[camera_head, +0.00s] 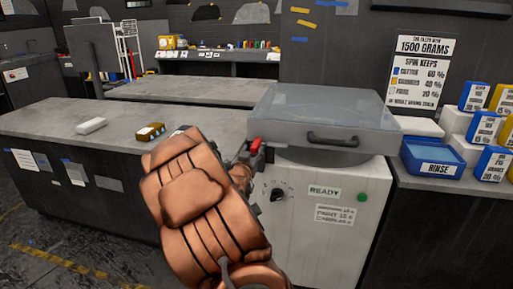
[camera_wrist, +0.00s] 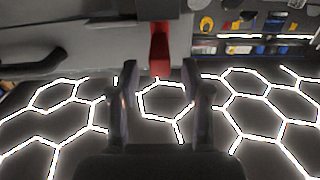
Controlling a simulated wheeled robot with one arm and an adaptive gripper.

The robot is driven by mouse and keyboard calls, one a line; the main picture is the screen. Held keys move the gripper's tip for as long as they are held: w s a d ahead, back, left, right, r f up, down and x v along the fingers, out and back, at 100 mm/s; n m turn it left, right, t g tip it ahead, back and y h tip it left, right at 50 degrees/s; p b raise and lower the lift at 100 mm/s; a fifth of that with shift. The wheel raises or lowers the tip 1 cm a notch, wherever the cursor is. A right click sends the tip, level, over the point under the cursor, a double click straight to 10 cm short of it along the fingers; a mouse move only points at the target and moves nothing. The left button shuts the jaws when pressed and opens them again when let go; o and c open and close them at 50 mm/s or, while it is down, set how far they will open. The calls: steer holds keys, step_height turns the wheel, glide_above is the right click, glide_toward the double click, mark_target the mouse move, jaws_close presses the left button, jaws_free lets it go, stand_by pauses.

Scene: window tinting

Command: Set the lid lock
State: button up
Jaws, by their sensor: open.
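The machine's grey translucent lid (camera_head: 322,108) lies closed on top of a white cabinet (camera_head: 325,230). A dark bar handle (camera_head: 333,139) is on its front. The red lid lock (camera_head: 255,144) is at the lid's left front corner; in the wrist view the red piece (camera_wrist: 160,48) hangs down from a dark mount. My gripper (camera_wrist: 158,70) is open, with one finger on each side of the red lock's lower end; I cannot tell whether either touches it. In the head view my gripper (camera_head: 250,158) is mostly hidden behind my copper-coloured arm.
The cabinet front has a dark knob (camera_head: 278,194), a READY label and a green button (camera_head: 362,197). Left, a grey counter (camera_head: 50,122) holds a white block and a brass-coloured block (camera_head: 150,132). Right, a counter carries a blue RINSE tray (camera_head: 433,168) and several boxes.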

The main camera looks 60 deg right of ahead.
mark_target(257, 140)
steer(key=shift+w+d, duration=0.1)
steer(key=shift+d, duration=0.4)
steer(key=shift+p+x, duration=0.4)
steer(key=shift+x, duration=2.95)
steer(key=shift+w+f, duration=0.1)
jaws_close()
